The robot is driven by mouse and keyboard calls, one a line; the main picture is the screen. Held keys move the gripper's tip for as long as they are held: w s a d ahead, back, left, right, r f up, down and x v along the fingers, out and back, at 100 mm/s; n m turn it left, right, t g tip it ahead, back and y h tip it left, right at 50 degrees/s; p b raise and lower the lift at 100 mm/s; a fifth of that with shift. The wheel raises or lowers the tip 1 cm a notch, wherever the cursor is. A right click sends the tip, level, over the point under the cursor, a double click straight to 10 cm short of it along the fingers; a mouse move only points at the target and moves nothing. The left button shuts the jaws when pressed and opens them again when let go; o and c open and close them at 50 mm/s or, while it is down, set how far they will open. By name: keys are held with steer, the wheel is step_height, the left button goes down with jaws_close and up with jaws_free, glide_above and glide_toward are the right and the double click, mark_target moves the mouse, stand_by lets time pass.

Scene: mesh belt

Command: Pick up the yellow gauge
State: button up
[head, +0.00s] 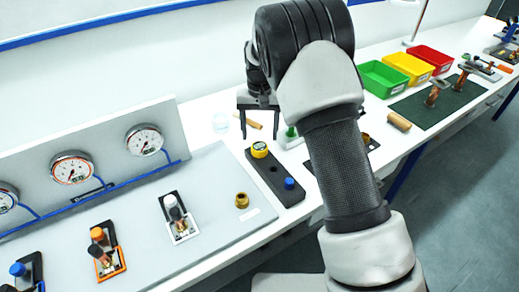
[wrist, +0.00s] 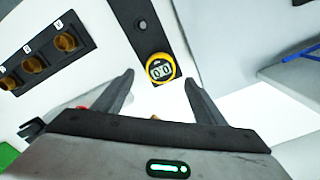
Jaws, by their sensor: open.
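The yellow gauge (head: 259,149) sits at the far end of a black holder (head: 273,178) on the bench in the head view. In the wrist view the gauge (wrist: 160,69) shows its round display face and yellow rim, ahead of and between my fingertips. My gripper (head: 258,107) is open, with nothing between its fingers, above and behind the gauge in the head view. In the wrist view my two fingers (wrist: 160,88) stand wide apart at either side. The gauge is apart from both fingers as far as I can see.
The holder also bears a blue-topped piece (head: 289,183). A brass fitting (head: 242,200) stands on the grey panel board (head: 205,250) at left. Several dial gauges line its upright panel. Green (head: 383,79), yellow (head: 408,67) and red (head: 430,58) bins stand at the back right.

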mark_target(259, 146)
steer(key=f, duration=0.5)
steer(key=shift+s+p, duration=0.2)
steer(key=shift+p, duration=0.15)
steer(key=c, duration=1.2)
